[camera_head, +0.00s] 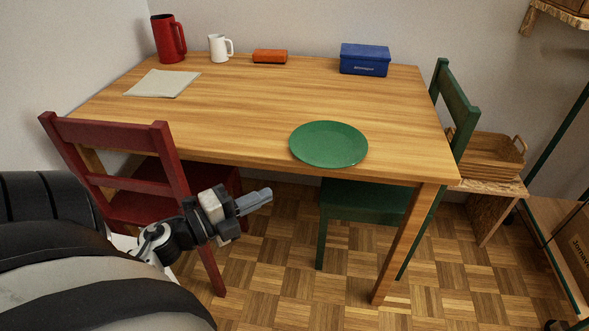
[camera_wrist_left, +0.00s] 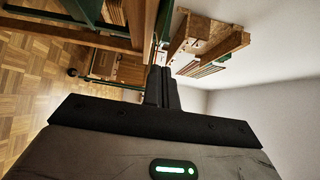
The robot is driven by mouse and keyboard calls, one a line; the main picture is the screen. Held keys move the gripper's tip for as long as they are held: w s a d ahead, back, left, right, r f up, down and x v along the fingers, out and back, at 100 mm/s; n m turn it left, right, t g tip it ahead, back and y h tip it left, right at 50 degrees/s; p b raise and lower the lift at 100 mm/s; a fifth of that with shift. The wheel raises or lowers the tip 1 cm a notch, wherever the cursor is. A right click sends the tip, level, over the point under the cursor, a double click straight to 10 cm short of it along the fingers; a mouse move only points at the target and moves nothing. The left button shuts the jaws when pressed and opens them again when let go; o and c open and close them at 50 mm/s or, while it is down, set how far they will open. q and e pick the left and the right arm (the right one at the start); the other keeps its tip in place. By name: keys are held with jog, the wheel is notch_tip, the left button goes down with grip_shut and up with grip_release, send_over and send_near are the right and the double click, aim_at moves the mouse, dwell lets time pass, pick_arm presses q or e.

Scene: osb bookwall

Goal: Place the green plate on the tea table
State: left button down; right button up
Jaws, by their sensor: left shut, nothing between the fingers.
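The green plate (camera_head: 328,144) lies flat near the front edge of the wooden table (camera_head: 260,100), right of its middle. My left gripper (camera_head: 256,200) is in front of the table and below its top, left of the plate and apart from it. Its fingers are shut and empty; they also show together in the left wrist view (camera_wrist_left: 161,88). My right gripper is in neither view. I cannot tell whether this wooden table is the tea table; no other table shows clearly.
A red chair (camera_head: 120,132) stands at the left front, close to my left arm. A green chair (camera_head: 360,200) is tucked under the table's right side.

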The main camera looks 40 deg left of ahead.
pick_arm(q)
jog(key=w, duration=1)
jog(key=shift+w, duration=0.4)
jog(key=shift+a, duration=0.15)
